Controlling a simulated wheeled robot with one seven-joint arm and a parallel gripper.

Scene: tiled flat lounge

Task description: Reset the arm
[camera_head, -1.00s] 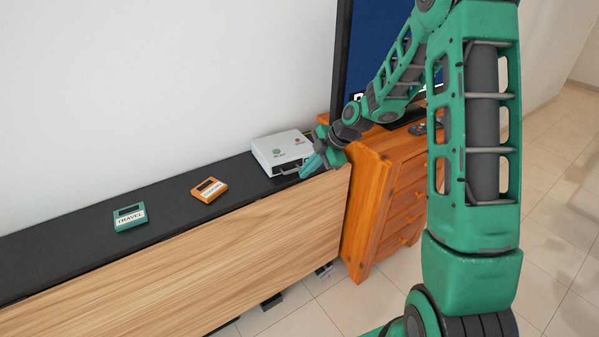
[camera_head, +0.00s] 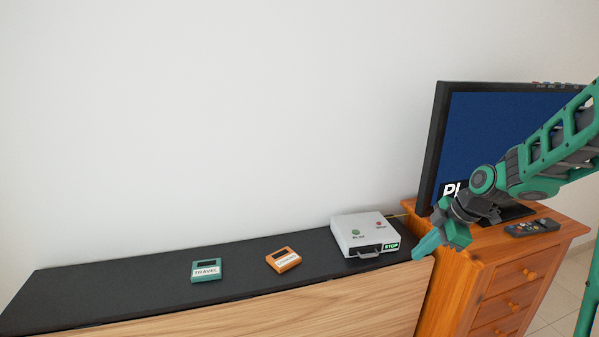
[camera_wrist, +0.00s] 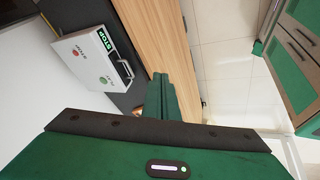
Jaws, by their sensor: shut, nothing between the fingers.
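My gripper (camera_head: 428,246) is shut and empty. In the head view it hangs in front of the right end of the black-topped cabinet, just right of the white player box. Its green fingers (camera_wrist: 165,98) show pressed together in the wrist view. My arm reaches in from the right side of the head view and partly covers the television. The white box (camera_head: 348,228) has a green button, a red button, a handle and a STOP label; it also shows in the wrist view (camera_wrist: 83,62), apart from the fingers.
A teal TRAVEL cassette (camera_head: 206,270) and an orange cassette (camera_head: 283,259) lie on the black cabinet top (camera_head: 120,277). A television (camera_head: 480,130) and a remote (camera_head: 532,227) are on the orange wooden dresser (camera_head: 505,285). Tiled floor shows at the lower right.

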